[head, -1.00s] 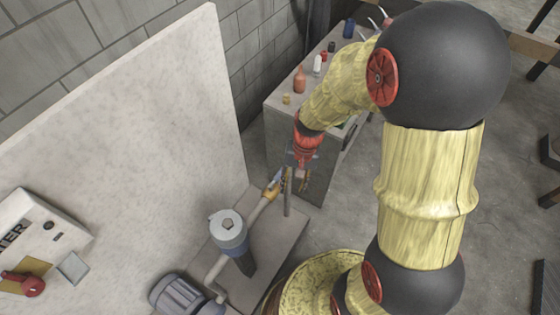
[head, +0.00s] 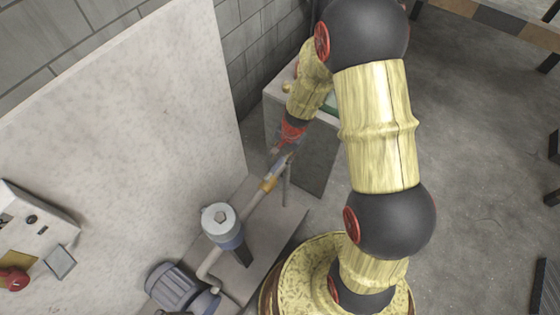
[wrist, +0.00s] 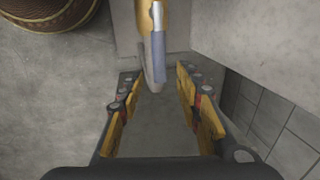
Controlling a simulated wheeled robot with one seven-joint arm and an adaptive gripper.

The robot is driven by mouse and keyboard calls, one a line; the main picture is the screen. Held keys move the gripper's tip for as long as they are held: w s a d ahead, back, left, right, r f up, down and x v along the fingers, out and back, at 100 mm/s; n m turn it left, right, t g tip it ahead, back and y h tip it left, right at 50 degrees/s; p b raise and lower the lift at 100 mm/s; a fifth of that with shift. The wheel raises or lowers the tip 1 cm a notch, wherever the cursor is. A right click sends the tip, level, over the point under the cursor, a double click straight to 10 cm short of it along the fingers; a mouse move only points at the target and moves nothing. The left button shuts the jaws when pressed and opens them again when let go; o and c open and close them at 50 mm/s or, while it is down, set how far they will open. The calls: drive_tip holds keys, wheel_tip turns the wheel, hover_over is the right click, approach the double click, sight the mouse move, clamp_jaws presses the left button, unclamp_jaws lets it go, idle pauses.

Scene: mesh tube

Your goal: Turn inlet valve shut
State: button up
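The inlet valve has a brass-yellow body (head: 268,184) on the grey pipe beside the white panel. Its blue-grey lever (head: 279,167) points up and to the right, roughly along the pipe. In the wrist view the lever (wrist: 158,48) hangs from the top centre beside the yellow body (wrist: 149,16). My gripper (wrist: 157,84) is open, with its yellow-padded fingers on either side of the pipe end and the lever's lower tip. I see gaps on both sides and cannot tell any contact. In the head view my gripper (head: 286,148) is partly hidden by its own wrist.
A blue filter housing with a grey cap (head: 221,221) and a motor (head: 177,287) stand left of the valve. The white panel (head: 130,150) rises close on the left. A grey bench (head: 318,155) stands behind my gripper. Open floor lies to the right.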

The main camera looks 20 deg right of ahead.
sight(279, 161)
drive_tip(key=f, duration=0.1)
drive_tip(key=f+b, duration=0.1)
drive_tip(key=f, duration=0.2)
drive_tip(key=shift+w+a+f+b, duration=0.25)
drive_tip(key=shift+w+b, duration=0.1)
drive_tip(key=shift+c, duration=0.8)
drive_tip(key=c, duration=0.7)
clamp_jaws()
